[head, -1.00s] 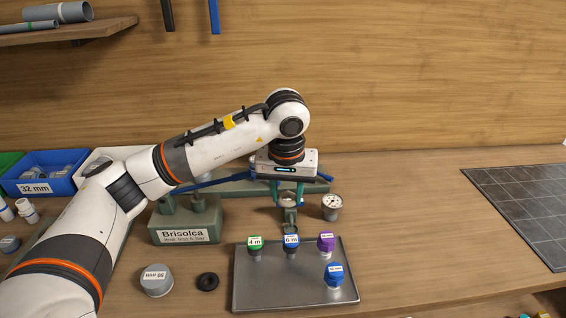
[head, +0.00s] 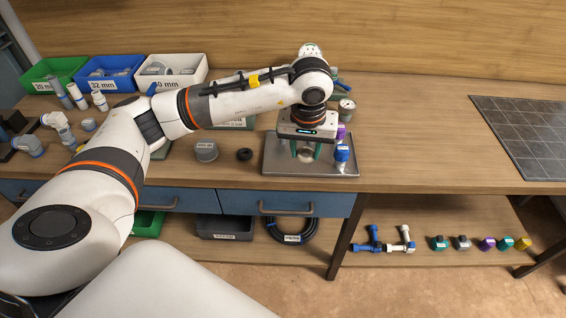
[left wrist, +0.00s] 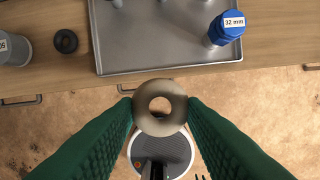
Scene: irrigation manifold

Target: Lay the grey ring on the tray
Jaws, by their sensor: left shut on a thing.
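The grey ring (left wrist: 160,107), beige-grey in this light, is pinched between the green fingers of my left gripper (left wrist: 160,112). Its hole faces the wrist camera. In the head view the ring (head: 306,155) shows between the fingertips, in front of the tray's surface; its exact height is hard to tell. The metal tray (head: 274,167) lies near the table's front edge, and it fills the top of the left wrist view (left wrist: 150,60). A blue-capped 32 mm fitting (head: 342,154) stands on its right side, with a purple-capped one (head: 341,132) behind. My gripper hides the others. My right gripper is not in view.
A black ring (head: 245,154) and a grey cap (head: 206,151) lie left of the tray. A gauge (head: 346,108) stands behind it. Colored bins (head: 110,72) stand at the back left. The table right of the tray is clear up to a dark grid mat (head: 530,130).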

